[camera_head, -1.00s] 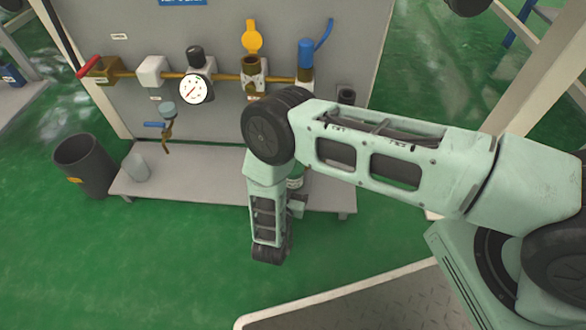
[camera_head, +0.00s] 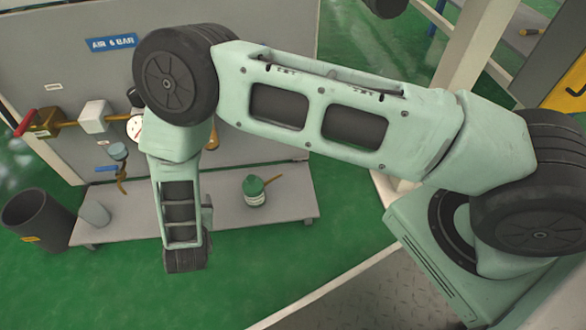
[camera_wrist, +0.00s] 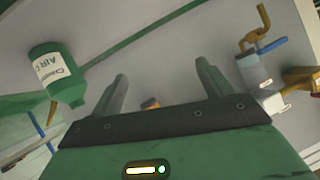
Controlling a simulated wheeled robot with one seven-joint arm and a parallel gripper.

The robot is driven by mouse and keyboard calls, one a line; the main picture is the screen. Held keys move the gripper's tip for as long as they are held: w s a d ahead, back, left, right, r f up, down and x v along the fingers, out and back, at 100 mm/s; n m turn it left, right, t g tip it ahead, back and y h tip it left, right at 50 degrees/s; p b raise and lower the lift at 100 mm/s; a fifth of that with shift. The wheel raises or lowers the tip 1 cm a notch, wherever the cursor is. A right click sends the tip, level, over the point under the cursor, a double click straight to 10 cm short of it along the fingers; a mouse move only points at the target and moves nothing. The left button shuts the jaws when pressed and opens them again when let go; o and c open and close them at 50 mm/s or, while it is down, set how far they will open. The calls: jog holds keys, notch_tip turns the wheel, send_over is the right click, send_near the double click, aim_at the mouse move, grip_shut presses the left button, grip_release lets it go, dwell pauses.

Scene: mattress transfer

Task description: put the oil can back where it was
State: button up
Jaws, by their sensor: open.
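The oil can (camera_head: 255,193) is green with a pale label and a thin brown spout. It stands upright on the low grey shelf (camera_head: 285,208) under the panel, right of my forearm. In the wrist view the oil can (camera_wrist: 58,78) is at the left, outside the fingers and apart from them. In the head view my arm hides the gripper's fingers.
A dark bin (camera_head: 38,220) and a grey cup (camera_head: 95,213) are at the left. The panel carries a pipe with valves and a blue-handled tap (camera_head: 118,168), also at right in the wrist view (camera_wrist: 262,50). The shelf around the can is clear.

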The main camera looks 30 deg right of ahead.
jog(key=a+r+n+g+y, duration=0.2)
jog(key=a+r+y, duration=0.25)
jog(key=r, duration=0.35)
jog(key=s+r+n+g+y, duration=0.1)
jog(key=s+r+n+g, duration=0.2)
jog(key=r, duration=0.4)
jog(key=s+r+n+g+y, duration=0.2)
jog(key=s+r, duration=0.2)
jog(key=r, duration=0.3)
jog(key=s+d+r+n+g+h, duration=0.2)
jog(key=s+d+r+n, duration=0.1)
jog(key=s+d, duration=0.6)
jog(key=s+d+r+n+g+h, duration=0.2)
jog(key=s+d+r, duration=0.3)
jog(key=s+d, duration=0.4)
jog(key=d+g+h, duration=0.1)
jog(key=d, duration=0.3)
jog(key=shift+d+r+n, duration=0.2)
jog(key=shift+r+n, duration=0.15)
jog(key=shift+n, duration=0.05)
jog(key=shift+w+r+h, duration=0.1)
jog(key=shift+h, duration=0.15)
notch_tip(320, 180, up, 48)
jog(key=p, duration=4.8)
